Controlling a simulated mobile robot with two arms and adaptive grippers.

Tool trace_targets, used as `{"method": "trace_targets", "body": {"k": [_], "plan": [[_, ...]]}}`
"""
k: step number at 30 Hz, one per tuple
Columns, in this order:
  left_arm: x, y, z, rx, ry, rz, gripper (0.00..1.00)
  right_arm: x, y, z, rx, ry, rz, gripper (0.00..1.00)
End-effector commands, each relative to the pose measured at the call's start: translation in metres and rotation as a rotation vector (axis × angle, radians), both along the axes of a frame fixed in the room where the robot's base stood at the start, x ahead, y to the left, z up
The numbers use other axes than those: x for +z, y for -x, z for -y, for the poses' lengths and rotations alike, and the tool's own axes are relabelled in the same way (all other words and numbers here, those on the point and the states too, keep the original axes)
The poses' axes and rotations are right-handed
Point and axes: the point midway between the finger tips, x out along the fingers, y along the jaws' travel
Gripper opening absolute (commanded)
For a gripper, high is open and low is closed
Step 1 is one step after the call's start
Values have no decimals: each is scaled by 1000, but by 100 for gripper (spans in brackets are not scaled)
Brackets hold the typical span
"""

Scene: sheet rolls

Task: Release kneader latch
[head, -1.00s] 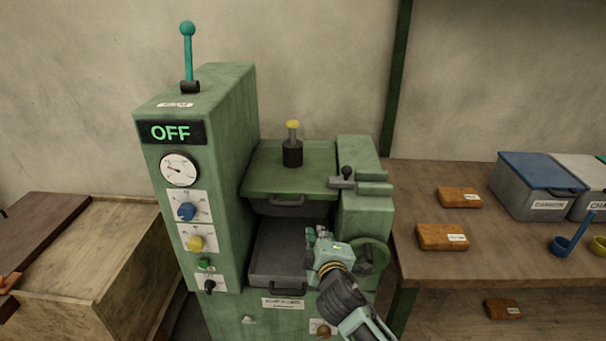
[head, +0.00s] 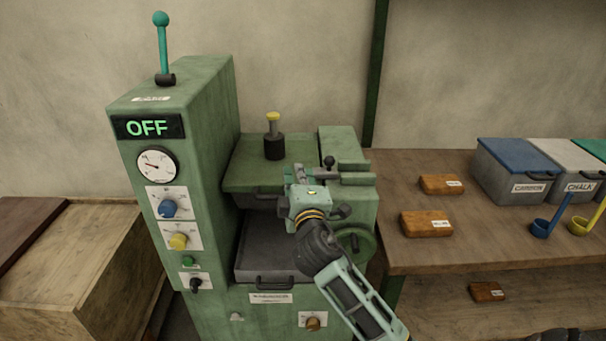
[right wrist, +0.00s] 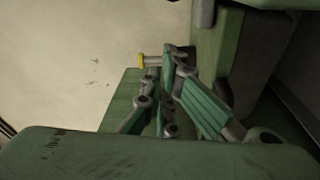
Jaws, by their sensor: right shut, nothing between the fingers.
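The green kneader (head: 182,95) stands in the middle of the head view, its display reading OFF. The latch (head: 330,162), a grey bar with a small black knob, sits at the right edge of the lid (head: 245,165). My right gripper (head: 301,172) is over the front right of the lid, just left of the latch, partly covering the lid's front edge. Whether it touches the latch cannot be told. In the right wrist view its fingers (right wrist: 172,62) come together at the tips with nothing between them. My left gripper is not in view.
A yellow-capped fitting (head: 274,135) stands on the lid behind my gripper. A handwheel (head: 355,243) is below right, and a grey tray (head: 262,262) sits below the lid. The wooden bench (head: 455,255) at right holds brown blocks, bins and scoops.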

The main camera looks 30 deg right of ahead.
Motion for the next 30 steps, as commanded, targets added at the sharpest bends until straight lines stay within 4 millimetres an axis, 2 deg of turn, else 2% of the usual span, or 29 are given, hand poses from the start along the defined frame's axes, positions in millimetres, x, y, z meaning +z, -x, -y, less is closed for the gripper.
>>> {"method": "trace_targets", "body": {"k": [3, 10, 12, 18, 30], "plan": [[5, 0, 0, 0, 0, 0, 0, 4, -25, 12, -2, 2, 0, 0], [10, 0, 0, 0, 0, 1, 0, 7, -67, 30, -2, 0, 0, 0], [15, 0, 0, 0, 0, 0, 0, 2, -53, 39, -1, 3, -6, 0], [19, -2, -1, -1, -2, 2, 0, -3, -39, 53, 0, 1, -3, 0], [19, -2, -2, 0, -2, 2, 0, -4, -36, 56, 1, 0, -1, 0]]}}
